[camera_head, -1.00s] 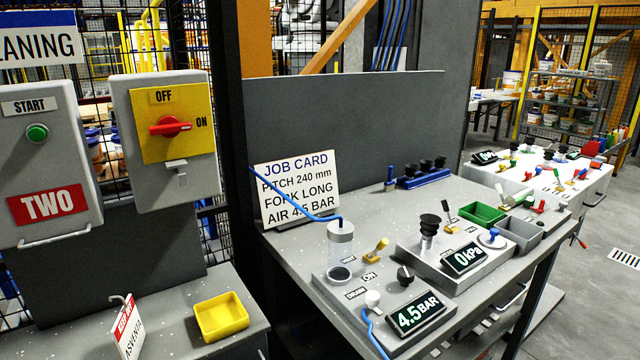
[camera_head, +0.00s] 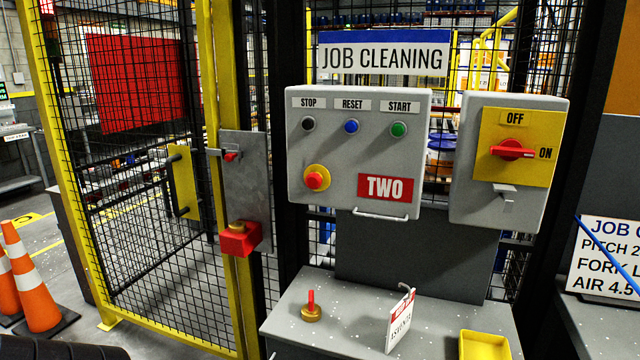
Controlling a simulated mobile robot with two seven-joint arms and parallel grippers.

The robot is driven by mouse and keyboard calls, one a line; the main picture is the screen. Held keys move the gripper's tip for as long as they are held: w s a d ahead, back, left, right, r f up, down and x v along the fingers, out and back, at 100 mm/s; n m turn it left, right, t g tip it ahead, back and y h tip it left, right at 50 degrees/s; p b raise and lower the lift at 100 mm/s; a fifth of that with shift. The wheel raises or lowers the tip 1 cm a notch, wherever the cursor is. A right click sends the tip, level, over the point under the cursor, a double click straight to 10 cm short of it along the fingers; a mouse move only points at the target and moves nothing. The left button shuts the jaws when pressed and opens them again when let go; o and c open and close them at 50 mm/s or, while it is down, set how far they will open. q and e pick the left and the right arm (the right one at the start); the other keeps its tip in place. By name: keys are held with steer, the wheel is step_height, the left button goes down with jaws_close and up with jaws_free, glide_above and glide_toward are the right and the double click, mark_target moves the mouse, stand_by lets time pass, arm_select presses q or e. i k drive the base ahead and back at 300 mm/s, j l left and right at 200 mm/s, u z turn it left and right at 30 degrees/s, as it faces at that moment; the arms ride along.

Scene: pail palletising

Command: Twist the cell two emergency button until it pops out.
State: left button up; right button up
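The cell two control box (camera_head: 350,150) hangs at the middle of the head view, with a red TWO label (camera_head: 385,188). The emergency button (camera_head: 315,179) is a red mushroom head on a yellow ring at the box's lower left. I cannot tell from here whether it is pressed in or out. Black, blue and green buttons sit in a row above it under STOP, RESET and START. Neither of my grippers can be made out in the view.
A grey box with a red OFF/ON rotary switch (camera_head: 512,150) hangs to the right. Below is a grey shelf (camera_head: 350,335) with a brass piece with a red handle (camera_head: 311,308), a tag (camera_head: 400,322) and a yellow tray (camera_head: 484,345). A yellow-framed mesh gate (camera_head: 130,230) and orange cones (camera_head: 33,285) stand left.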

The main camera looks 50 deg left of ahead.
mark_target(313, 181)
steer(key=u, duration=1.65)
